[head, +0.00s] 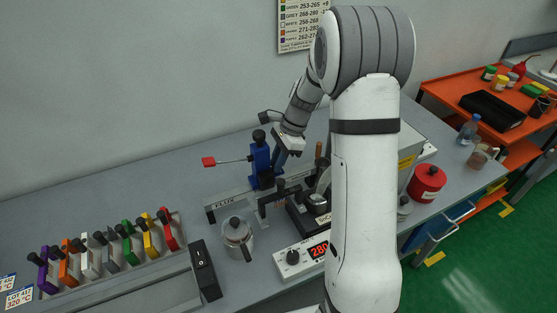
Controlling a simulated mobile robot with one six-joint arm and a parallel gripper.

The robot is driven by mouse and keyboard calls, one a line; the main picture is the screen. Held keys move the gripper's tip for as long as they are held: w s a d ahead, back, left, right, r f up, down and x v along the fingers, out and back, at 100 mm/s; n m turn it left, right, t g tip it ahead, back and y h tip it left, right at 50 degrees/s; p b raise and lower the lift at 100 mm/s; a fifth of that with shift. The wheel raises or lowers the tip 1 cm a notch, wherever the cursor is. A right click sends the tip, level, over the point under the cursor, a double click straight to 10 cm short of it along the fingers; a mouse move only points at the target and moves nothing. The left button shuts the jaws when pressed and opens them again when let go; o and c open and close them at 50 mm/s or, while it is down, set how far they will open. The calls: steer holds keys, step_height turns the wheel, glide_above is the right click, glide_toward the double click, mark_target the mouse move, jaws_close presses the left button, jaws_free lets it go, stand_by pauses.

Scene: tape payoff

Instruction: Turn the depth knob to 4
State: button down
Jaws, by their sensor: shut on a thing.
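A blue upright fixture (260,162) stands on the bench behind the FLUX rail, with a black knob (258,136) on its top and a lever ending in a red handle (208,162) reaching left. My gripper (279,161) comes down from the upper right, close against the right side of this fixture. Its jaws are shut on a small part there, which seems to be the depth knob; the jaws hide it. No scale marks or number setting can be read at this size.
A metal pot (238,236) and a controller with a red display (293,259) stand in front. A rack of coloured, black-knobbed pieces (105,258) and a black switch box (205,272) are at left. A red canister (427,183) is right of my arm. The back left bench is clear.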

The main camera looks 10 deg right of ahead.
steer(key=shift+w+a+n+g+h+p, duration=0.2)
steer(key=shift+n+g, duration=0.25)
steer(key=shift+n, duration=0.95)
steer(key=shift+d+n+g+h+p, duration=0.1)
steer(key=shift+n+g+h, duration=0.3)
steer(key=shift+n, duration=1)
steer(key=c, duration=1.4)
jaws_free()
steer(key=shift+o, duration=0.2)
